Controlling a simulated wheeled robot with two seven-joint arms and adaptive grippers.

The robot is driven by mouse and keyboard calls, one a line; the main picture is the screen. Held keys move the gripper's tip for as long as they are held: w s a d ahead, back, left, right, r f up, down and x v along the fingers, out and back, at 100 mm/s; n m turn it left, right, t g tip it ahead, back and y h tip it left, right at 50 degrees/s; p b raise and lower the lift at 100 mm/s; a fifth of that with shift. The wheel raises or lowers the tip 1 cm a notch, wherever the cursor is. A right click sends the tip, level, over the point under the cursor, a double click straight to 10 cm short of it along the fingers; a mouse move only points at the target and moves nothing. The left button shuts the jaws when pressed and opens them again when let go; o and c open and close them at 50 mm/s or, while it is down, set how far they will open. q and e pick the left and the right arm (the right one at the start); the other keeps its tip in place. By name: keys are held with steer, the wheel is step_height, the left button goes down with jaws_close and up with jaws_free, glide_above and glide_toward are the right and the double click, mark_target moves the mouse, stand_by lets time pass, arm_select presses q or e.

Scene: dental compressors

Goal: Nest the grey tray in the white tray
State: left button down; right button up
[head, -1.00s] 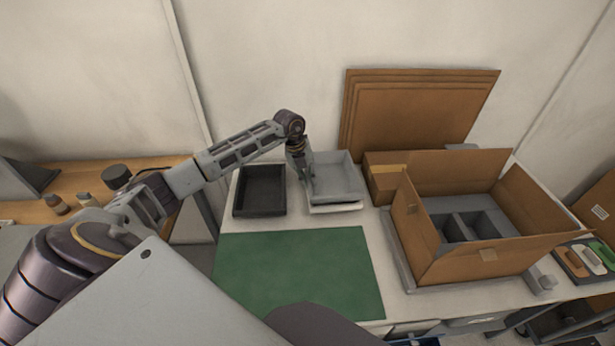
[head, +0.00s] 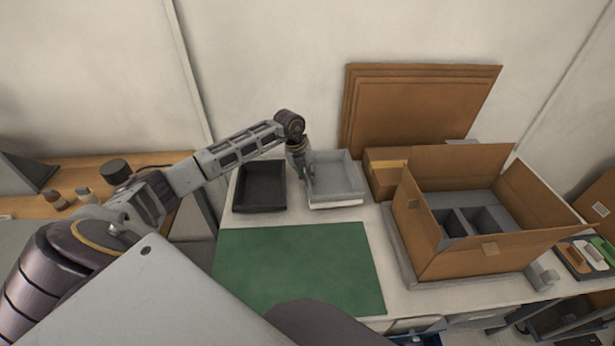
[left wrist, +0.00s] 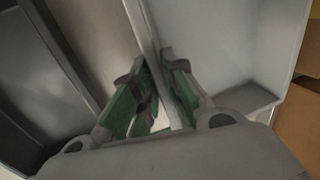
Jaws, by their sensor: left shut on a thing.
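The grey tray (head: 338,177) is at the back of the table, right over the white tray (head: 336,205). Only the white tray's front edge clearly shows below it. The two look closely lined up, but I cannot tell how deep the grey one sits. My left gripper (head: 308,186) is shut on the grey tray's left wall. In the left wrist view the green-padded fingers (left wrist: 157,66) pinch this wall, and the inside of the grey tray (left wrist: 222,50) lies to the right. My right gripper is not in view.
A black tray (head: 260,208) stands just left of the trays. A green mat (head: 300,268) lies in front. An open cardboard box (head: 470,262) with grey dividers stands right, beside a smaller box (head: 384,187). Flat cardboard sheets (head: 410,115) lean on the wall behind.

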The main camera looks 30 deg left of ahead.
arm_select(q)
steer(key=c, duration=1.4)
jaws_free()
steer(key=shift+s+d+f, duration=0.1)
steer(key=shift+d+f, duration=0.05)
steer(key=shift+f, duration=0.3)
steer(key=shift+o, duration=0.2)
steer(key=shift+v, duration=0.95)
steer(key=v, duration=1)
steer(key=shift+r, duration=0.2)
steer(key=shift+f, duration=0.1)
